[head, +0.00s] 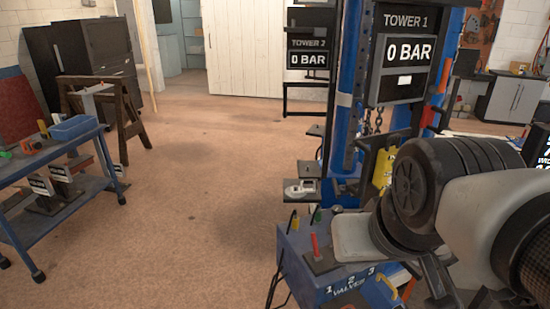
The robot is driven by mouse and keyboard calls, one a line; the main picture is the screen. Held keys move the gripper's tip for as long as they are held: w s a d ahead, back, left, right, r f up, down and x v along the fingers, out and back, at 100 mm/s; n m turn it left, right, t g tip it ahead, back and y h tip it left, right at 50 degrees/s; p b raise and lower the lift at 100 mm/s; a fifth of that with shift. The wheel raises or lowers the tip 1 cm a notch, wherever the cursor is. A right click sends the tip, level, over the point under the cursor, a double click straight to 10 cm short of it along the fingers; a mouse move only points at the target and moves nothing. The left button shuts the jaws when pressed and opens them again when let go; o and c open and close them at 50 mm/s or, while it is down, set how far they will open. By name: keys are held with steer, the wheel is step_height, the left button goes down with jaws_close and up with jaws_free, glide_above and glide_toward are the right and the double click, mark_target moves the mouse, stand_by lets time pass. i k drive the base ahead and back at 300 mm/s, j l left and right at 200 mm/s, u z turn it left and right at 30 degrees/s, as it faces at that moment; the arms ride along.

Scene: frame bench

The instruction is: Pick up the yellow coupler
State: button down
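A yellow handle (388,286) is at the box's front right. My arm fills the right side, in front of the tower. My gripper's fingers cannot be made out clearly, nor whether they hold anything.
The blue cart (88,128) carries a blue bin (74,127). The valve box (300,262) has a red handle (315,246) and a dark hose at its left. A blue tower frame (345,100) with a gauge reading 0 BAR rises behind. The brown floor (190,200) between is clear.

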mark_target(294, 222)
steer(key=i+j+z, duration=0.1)
steer(key=z, duration=0.3)
steer(key=i+j+z, duration=0.1)
steer(key=z, duration=0.25)
steer(key=i+j+z, duration=0.1)
steer(key=z, duration=0.3)
steer(key=j+z, duration=0.2)
steer(key=z, duration=0.15)
steer(key=i+j+z, duration=0.15)
steer(key=j+z, duration=0.15)
steer(key=j, duration=0.25)
steer(key=j+z, duration=0.25)
steer(key=j, duration=0.25)
steer(key=j+z, duration=0.2)
steer(key=j, duration=2.65)
steer(key=i+z, duration=0.05)
